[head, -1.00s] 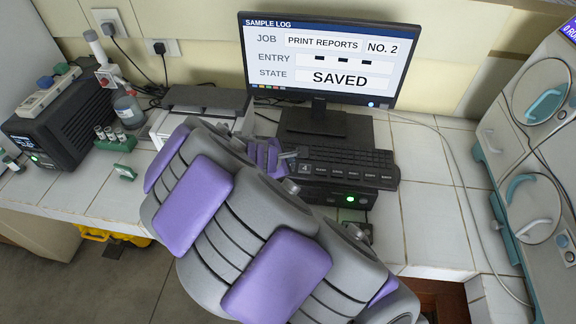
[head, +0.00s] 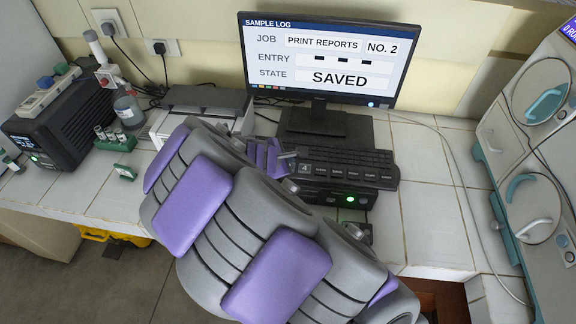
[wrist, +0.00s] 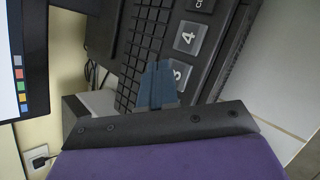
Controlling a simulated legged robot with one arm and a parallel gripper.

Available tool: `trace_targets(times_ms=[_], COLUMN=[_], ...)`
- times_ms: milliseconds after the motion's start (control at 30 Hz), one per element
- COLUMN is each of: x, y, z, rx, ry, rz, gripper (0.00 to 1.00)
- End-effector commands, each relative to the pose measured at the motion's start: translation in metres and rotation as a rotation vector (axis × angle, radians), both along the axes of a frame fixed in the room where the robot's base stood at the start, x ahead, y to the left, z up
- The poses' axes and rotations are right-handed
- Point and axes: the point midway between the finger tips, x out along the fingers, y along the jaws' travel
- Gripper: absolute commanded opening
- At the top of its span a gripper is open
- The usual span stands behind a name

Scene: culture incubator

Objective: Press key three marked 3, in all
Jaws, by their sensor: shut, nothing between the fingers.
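The key marked 3 (wrist: 181,74) shows in the wrist view, partly hidden by the tips of my gripper (wrist: 158,88). The key marked 4 (wrist: 186,38) lies beside it and also shows in the head view (head: 304,169). My gripper is shut and empty, with its tips over or against the edge of key 3; I cannot tell whether they touch it. In the head view my gripper (head: 288,155) is at the left end of the black keyboard (head: 350,157), and key 3 is hidden there. The monitor (head: 325,60) reads PRINT REPORTS NO. 2, three dashes, and SAVED.
A black box with a green light (head: 349,199) is under the keyboard. A tube rack (head: 115,142) and a black device (head: 62,128) stand at the left. An incubator with round doors (head: 540,95) stands at the right. Bare tiles lie right of the keyboard.

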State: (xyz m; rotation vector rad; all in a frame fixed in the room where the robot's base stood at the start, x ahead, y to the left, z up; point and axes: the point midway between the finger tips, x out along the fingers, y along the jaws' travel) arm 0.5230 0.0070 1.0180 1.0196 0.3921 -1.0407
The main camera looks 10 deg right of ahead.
Motion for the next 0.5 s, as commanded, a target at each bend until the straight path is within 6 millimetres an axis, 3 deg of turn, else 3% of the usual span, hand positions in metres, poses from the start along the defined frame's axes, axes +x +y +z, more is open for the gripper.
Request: trace_targets(times_ms=[500], x=[-0.0010], y=[-0.0011], z=[-0.0073], rx=[0.001], ry=[0.000], rz=[0.000], gripper=[0.00])
